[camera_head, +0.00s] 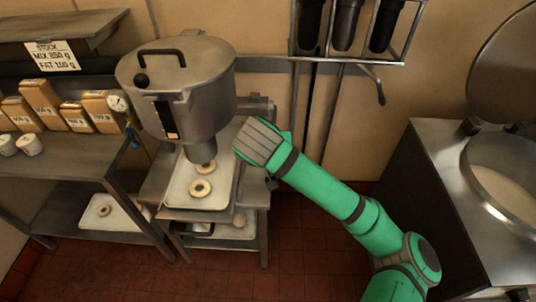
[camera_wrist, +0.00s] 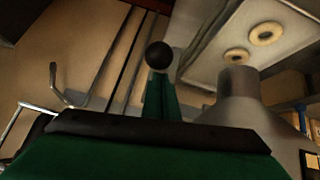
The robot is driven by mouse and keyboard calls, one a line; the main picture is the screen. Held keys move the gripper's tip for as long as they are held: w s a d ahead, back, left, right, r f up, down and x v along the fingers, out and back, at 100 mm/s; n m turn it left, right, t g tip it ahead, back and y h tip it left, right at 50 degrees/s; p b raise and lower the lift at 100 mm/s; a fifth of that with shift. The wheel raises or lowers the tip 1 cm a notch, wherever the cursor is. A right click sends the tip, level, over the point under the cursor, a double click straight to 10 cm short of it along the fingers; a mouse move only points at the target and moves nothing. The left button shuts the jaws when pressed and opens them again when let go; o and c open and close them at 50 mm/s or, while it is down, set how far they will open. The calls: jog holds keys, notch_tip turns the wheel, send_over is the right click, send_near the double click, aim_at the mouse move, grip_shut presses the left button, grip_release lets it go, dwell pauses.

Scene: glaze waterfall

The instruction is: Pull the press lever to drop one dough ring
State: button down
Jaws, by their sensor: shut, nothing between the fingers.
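The dough press (camera_head: 185,90) is a steel drum with a lid and black handle, above a pale tray (camera_head: 178,190). One dough ring (camera_head: 200,188) lies on the tray; a second (camera_head: 205,166) lies just under the nozzle (camera_head: 203,150). Both rings also show in the wrist view, beside the nozzle (camera_wrist: 238,82). My gripper (camera_head: 258,140) is right of the press; its fingers are hidden there. In the wrist view the green fingers (camera_wrist: 160,98) are shut and empty. A black ball knob (camera_wrist: 158,55), perhaps the press lever's, shows at their tips; contact is unclear. Its shaft is hidden.
A wall rack (camera_head: 345,58) with dark holders and a hooked rod hangs behind. A shelf (camera_head: 60,160) with packages and cups stands at left, a tray with one ring (camera_head: 104,211) below. A steel counter with an open round vessel (camera_head: 505,170) is at right. Floor between is clear.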

jog(key=s+f+v, duration=0.1)
jog(key=v, duration=0.9)
jog(key=shift+s, duration=0.4)
jog(key=shift+w+a, duration=0.15)
dwell(1.3)
